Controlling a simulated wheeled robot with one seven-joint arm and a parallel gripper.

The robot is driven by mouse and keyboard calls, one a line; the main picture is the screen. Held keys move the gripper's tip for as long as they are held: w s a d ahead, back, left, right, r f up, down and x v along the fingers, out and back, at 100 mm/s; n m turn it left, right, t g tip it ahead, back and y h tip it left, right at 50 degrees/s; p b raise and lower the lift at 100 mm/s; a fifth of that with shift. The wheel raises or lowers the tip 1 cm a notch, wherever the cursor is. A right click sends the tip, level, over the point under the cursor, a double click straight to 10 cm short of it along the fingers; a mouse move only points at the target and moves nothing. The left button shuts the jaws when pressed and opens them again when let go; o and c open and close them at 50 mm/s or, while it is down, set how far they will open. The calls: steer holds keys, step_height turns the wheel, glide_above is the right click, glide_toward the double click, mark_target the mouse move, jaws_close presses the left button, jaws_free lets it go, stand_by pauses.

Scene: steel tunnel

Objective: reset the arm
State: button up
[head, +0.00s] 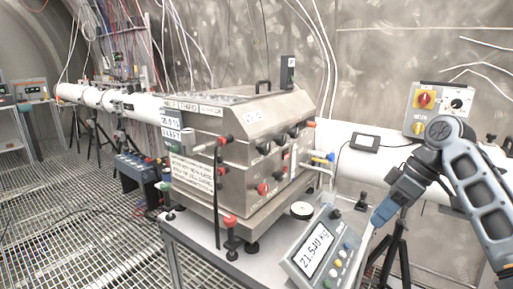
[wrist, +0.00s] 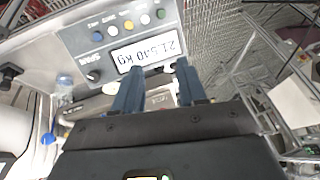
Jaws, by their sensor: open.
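My arm comes in from the right in the head view and bends down to my gripper (head: 384,212), which is just right of a grey scale display (head: 345,238). In the wrist view my gripper (wrist: 160,82) has its two blue fingers apart, with nothing seen between them but the display's lower edge and what lies beyond. The scale display (wrist: 105,32) shows upside down there, past the fingertips, with a kg reading and coloured buttons. I cannot tell whether the fingers touch it.
A large steel box (head: 235,125) with knobs and valves stands on a bench (head: 190,232) left of my gripper. A control box (head: 438,108) with a red knob is behind my arm. A white pipe (head: 362,168) runs behind. Grating floor (head: 75,215) lies open at left.

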steer(key=s+a+f+m+t+y, duration=0.1)
steer(key=s+a+f+m+t, duration=0.1)
steer(key=a+f, duration=0.45)
steer(key=s+a+f+m+t, duration=0.1)
steer(key=s+a+f+t, duration=0.2)
steer(key=f, duration=0.6)
steer(key=s+a+f+m+t+h, duration=0.1)
steer(key=s+a+f+m+t, duration=0.35)
steer(key=s+f, duration=0.7)
steer(key=s+d+r+m+t+h+b, duration=0.1)
steer(key=s+r+m+h, duration=0.1)
steer(key=s, duration=0.9)
steer(key=s+d+r+m+t+h, duration=0.1)
steer(key=s+d+r+m+h, duration=0.1)
steer(key=s, duration=0.9)
steer(key=s+d+r+n+t+h, duration=0.1)
steer(key=s+d+r, duration=0.3)
steer(key=s+r, duration=0.9)
steer(key=shift+r+t, duration=0.65)
steer(key=shift+r, duration=0.15)
